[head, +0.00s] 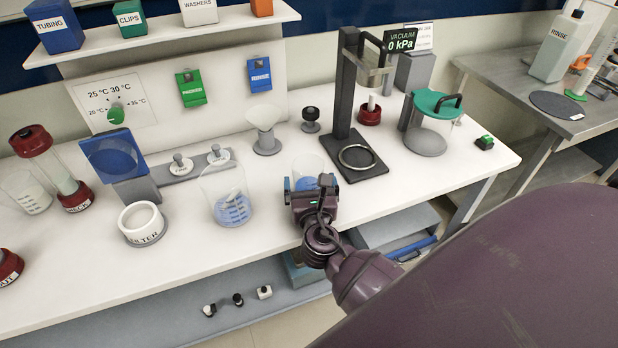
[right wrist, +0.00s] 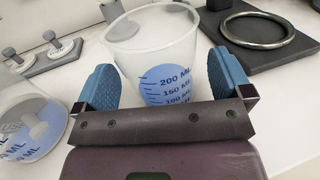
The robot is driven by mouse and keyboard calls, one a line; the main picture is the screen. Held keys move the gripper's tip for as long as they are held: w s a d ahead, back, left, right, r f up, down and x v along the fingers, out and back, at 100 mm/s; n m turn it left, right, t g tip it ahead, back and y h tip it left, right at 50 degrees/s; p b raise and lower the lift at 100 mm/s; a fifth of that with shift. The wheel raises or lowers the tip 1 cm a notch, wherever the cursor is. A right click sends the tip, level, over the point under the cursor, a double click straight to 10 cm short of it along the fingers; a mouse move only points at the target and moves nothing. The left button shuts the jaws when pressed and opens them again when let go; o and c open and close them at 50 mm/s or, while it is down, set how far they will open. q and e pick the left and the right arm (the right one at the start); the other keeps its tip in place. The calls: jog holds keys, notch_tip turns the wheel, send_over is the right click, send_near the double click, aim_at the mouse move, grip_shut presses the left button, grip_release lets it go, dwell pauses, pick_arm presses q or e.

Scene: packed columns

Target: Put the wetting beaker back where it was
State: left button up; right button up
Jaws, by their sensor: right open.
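A clear beaker (head: 307,166) with a blue patch and volume marks stands on the white bench, partly hidden behind my right gripper (head: 308,183) in the head view. In the right wrist view the beaker (right wrist: 160,45) is upright between the two blue finger pads of the right gripper (right wrist: 165,80). The fingers are open, with a gap visible on the left side; contact on the right is hard to tell. A larger marked beaker (head: 228,196) stands to the left and also shows in the right wrist view (right wrist: 22,128). No label tells which is the wetting beaker. My left gripper is out of view.
A black stand with a metal ring (head: 357,157) is close on the right. A funnel on a holder (head: 264,130) stands behind. A white filter ring (head: 142,222) is on the left. The bench front around the larger beaker is mostly clear.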

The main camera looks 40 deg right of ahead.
jog(key=v, duration=1)
jog(key=s+d+m+g, duration=0.1)
jog(key=m, duration=0.1)
jog(key=s+d+f+m+g, duration=0.1)
jog(key=m, duration=0.2)
jog(key=s+d+m+g+h, duration=0.1)
jog(key=m, duration=0.2)
jog(key=shift+d+f+g, duration=0.15)
jog(key=shift+d+g, duration=0.15)
jog(key=shift+d, duration=0.05)
jog(key=s+a+f+m+g+y, duration=0.25)
jog(key=s+m+g+y, duration=0.6)
jog(key=s+m, duration=0.95)
jog(key=w+f+m+t, duration=0.3)
jog(key=w+f+t, duration=0.4)
jog(key=w+f, duration=0.3)
jog(key=shift+w+f+y, duration=0.35)
jog(key=shift+w+f, duration=0.05)
jog(key=shift+f, duration=0.1)
jog(key=shift+t, duration=0.25)
